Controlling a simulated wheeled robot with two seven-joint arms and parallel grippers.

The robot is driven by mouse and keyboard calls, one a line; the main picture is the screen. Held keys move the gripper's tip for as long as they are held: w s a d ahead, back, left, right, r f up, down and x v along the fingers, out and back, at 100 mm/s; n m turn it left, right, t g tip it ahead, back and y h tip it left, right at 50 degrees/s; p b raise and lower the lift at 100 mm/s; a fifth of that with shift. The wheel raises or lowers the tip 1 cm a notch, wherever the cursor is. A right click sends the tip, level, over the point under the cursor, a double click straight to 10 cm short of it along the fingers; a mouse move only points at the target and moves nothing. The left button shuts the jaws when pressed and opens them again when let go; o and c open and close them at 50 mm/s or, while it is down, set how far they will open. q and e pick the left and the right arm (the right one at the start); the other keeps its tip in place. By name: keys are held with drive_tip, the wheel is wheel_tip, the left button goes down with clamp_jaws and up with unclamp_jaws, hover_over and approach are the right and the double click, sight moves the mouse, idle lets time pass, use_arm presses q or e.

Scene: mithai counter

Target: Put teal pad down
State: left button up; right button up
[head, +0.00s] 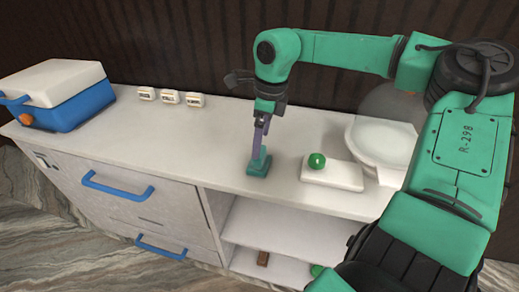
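The teal pad (259,167) is a small block near the front edge of the white counter, left of the white slab. It appears to rest on the counter top, though a small gap below it would be hard to see. My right gripper (261,150) reaches down from above, its narrow purple fingers close together at the top of the pad. It looks shut on the pad; the fingertips are small in this view. My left gripper is not in view.
A white slab (345,177) with a green round object (317,160) lies right of the pad, beside a white dish (378,141). Several small white labelled blocks (169,97) stand at the back. A blue-and-white box (66,112) is far left. The counter's left-middle (170,140) is clear.

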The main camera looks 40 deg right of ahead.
sight(265, 152)
wheel_tip(265, 152, up, 7)
drive_tip(key=shift+s+d+r, duration=0.2)
drive_tip(key=shift+s, duration=0.25)
drive_tip(key=shift+r, duration=0.1)
